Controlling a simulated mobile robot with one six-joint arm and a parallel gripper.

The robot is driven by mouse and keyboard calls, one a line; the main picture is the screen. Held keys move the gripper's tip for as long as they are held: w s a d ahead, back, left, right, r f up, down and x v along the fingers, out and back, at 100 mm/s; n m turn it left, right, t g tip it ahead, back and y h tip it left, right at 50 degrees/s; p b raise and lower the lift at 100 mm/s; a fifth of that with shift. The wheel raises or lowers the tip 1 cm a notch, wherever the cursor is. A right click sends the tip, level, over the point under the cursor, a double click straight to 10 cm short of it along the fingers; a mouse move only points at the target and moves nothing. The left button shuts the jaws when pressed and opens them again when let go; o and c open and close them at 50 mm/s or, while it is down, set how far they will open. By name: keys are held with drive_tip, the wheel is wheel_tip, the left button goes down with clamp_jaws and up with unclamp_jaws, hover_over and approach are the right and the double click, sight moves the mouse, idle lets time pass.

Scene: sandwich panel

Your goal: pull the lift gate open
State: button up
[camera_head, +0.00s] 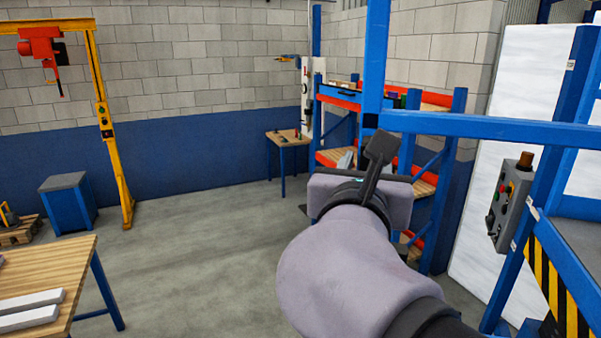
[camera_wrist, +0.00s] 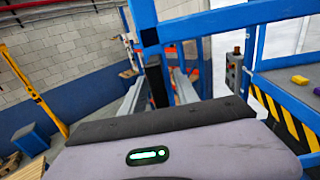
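The lift gate appears to be the blue bar frame, with a long horizontal bar (camera_head: 480,127) and an upright at its left end. In the wrist view its bar (camera_wrist: 235,20) crosses the top. My gripper (camera_wrist: 160,92) is open, its two pale fingers apart, pointing forward below the frame's left corner. A black upright piece (camera_wrist: 157,82) shows between the fingers, nearer the left one; I cannot tell whether it is the gate's handle or whether anything touches it.
A control box (camera_head: 510,203) with buttons hangs on the blue frame at right, above a black-yellow striped edge (camera_head: 562,290). A shelf rack (camera_head: 440,185) stands behind my gripper. A wooden table (camera_head: 75,270) is at lower left. The floor between is clear.

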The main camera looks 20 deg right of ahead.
drive_tip(key=p+v, duration=0.2)
drive_tip(key=v, duration=1.5)
drive_tip(key=shift+p, duration=0.3)
